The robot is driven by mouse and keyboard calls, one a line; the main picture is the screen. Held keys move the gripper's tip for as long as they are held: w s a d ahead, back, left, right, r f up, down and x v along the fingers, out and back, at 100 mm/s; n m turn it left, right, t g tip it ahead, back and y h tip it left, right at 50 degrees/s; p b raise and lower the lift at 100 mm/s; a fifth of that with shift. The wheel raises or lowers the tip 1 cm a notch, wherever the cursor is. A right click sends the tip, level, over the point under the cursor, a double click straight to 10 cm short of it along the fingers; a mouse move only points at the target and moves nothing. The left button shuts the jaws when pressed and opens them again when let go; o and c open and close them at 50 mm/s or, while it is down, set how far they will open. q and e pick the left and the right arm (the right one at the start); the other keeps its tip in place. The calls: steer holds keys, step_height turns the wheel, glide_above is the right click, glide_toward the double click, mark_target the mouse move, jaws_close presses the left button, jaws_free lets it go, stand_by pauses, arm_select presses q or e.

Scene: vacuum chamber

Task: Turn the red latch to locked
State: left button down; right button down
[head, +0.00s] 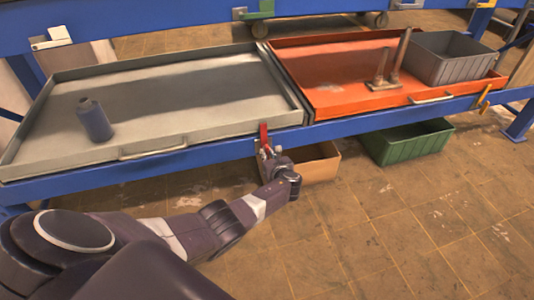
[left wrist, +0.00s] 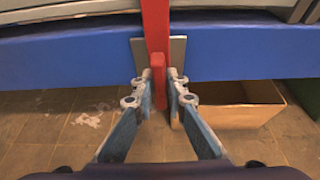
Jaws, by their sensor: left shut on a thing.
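The red latch (head: 263,136) is on the blue front beam, below the corner where the grey and orange trays meet. In the left wrist view the red latch (left wrist: 156,30) stands upright in front of a grey plate (left wrist: 177,51) on the blue beam. Its lower end reaches down between my fingers. My left gripper (head: 270,151) comes up from below and is shut on the latch; its fingers (left wrist: 160,92) sit on either side of the lower red end. My right gripper is not in view.
A grey tray (head: 215,85) holds a dark bottle (head: 95,120). An orange tray (head: 335,62) holds a grey bin (head: 450,68) and a brown metal part (head: 385,84). Below the beam (head: 220,148) stand a cardboard box (head: 318,165) and a green bin (head: 410,143). A yellow latch (head: 484,98) is at right.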

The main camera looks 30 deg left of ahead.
arm_select(q)
steer(key=shift+f, duration=0.1)
stand_by(0.4)
steer(key=c, duration=1.9)
jaws_free()
steer(key=shift+c, duration=0.2)
steer(key=shift+d, duration=0.1)
steer(key=v, duration=1.2)
steer(key=shift+w, duration=0.1)
